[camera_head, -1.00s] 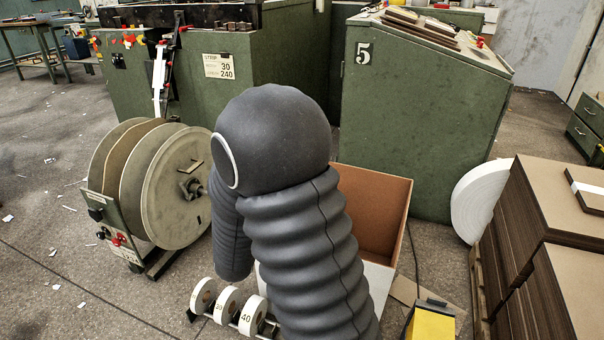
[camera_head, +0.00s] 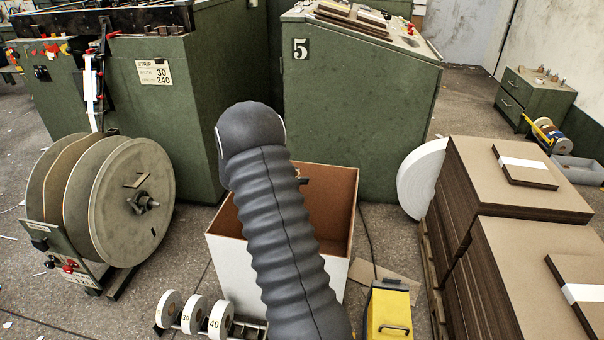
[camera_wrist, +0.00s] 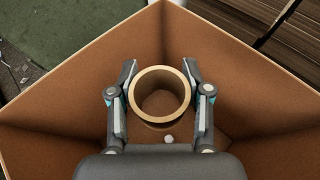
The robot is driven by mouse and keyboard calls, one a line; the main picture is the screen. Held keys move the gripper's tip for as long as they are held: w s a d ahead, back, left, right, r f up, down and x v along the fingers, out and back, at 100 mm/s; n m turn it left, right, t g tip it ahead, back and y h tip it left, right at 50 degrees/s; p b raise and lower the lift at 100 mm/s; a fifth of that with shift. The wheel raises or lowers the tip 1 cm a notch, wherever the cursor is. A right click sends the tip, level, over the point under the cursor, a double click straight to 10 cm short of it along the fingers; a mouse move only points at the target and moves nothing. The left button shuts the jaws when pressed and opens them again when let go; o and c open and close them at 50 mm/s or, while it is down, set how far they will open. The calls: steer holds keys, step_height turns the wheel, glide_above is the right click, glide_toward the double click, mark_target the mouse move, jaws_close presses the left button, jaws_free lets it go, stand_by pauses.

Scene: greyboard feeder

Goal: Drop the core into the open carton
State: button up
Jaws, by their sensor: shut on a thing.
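The core (camera_wrist: 139,84) is a short tan cardboard ring, seen end-on in the wrist view. My gripper (camera_wrist: 161,84) has one finger on each side of it and is shut on it. The open carton (camera_wrist: 250,75) surrounds the core and fingers in the wrist view, with its brown inner walls on several sides and its floor below. In the head view the carton (camera_head: 337,205) is white outside and brown inside. My arm crosses in front of it and hides most of the gripper and the core. How far the core is above the carton floor is hard to tell.
A reel stand (camera_head: 125,200) is left of the carton. Small numbered rolls (camera_head: 195,314) stand at its front, and a yellow box (camera_head: 389,312) at front right. Stacked brown boards (camera_head: 500,190) and a white roll (camera_head: 420,180) are on the right. Green machines (camera_head: 355,115) stand behind.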

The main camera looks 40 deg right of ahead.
step_height(320, 180, down, 6)
steer(key=d+g+b, duration=0.1)
steer(key=shift+s+f+m+b, duration=0.2)
steer(key=shift+s+m+b, duration=0.1)
steer(key=shift+s+m, duration=0.1)
steer(key=shift+d, duration=0.1)
steer(key=o, duration=0.9)
steer(key=shift+c, duration=0.2)
steer(key=v, duration=1.2)
steer(key=shift+s+r, duration=0.15)
